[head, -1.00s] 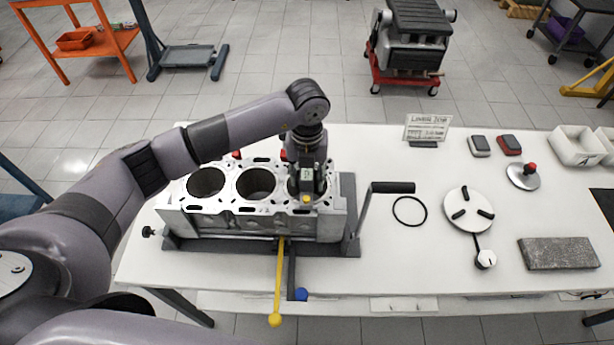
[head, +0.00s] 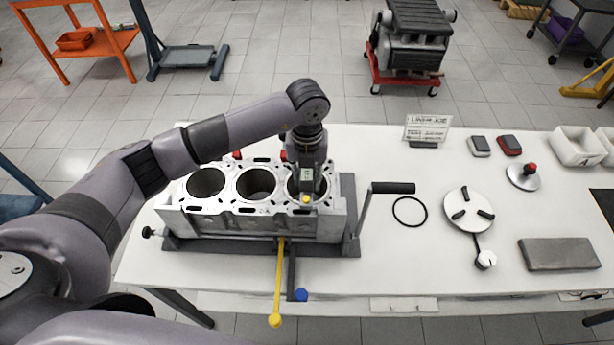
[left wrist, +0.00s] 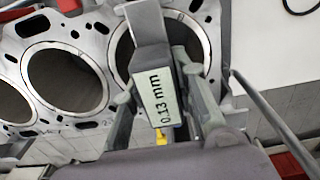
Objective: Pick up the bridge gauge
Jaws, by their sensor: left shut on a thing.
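The bridge gauge (left wrist: 152,55) is a grey piece with a pale label reading "0.13 mm". In the left wrist view it sits between the fingers of my left gripper (left wrist: 160,105), over the right-hand bore of the engine block. In the head view my left gripper (head: 306,184) points down at the block's right-hand bore, shut on the gauge. The gauge is mostly hidden there by the gripper, and a yellow spot shows at its lower end. I cannot tell whether the gauge touches the block. My right gripper is not in view.
The engine block (head: 222,208) stands on a dark fixture with a crank handle (head: 392,188) at its right. A yellow-ended lever (head: 277,290) sticks out in front. A black ring (head: 409,211), a white disc tool (head: 468,210) and a grey slab (head: 559,254) lie to the right.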

